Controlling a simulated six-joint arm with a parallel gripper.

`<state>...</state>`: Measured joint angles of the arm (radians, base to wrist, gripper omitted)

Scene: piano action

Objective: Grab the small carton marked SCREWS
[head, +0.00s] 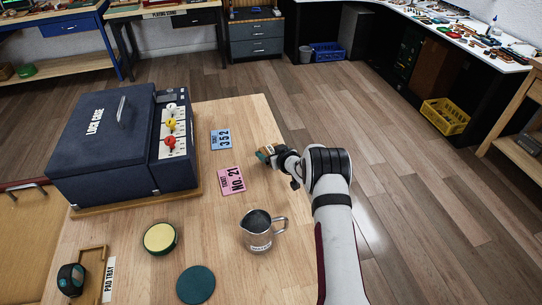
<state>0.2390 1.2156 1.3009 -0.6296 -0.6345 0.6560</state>
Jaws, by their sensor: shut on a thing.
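My gripper (272,154) is at the right part of the light wooden table (225,278), seen from behind with my arm reaching in from the lower right. It is shut on a small box-like thing (262,154), with teal and tan-orange faces showing at the jaws. This looks like a small carton, but no SCREWS marking can be read on it. Most of it is hidden by the gripper. I cannot tell whether it touches the table. No other carton marked SCREWS shows.
A dark blue lock case (100,150) stands at the back left. Ticket cards, pink (231,180) and blue (221,139), lie left of the gripper. A metal jug (257,232), yellow-topped round tin (160,238) and green disc (195,284) stand nearer. The table's right edge is close.

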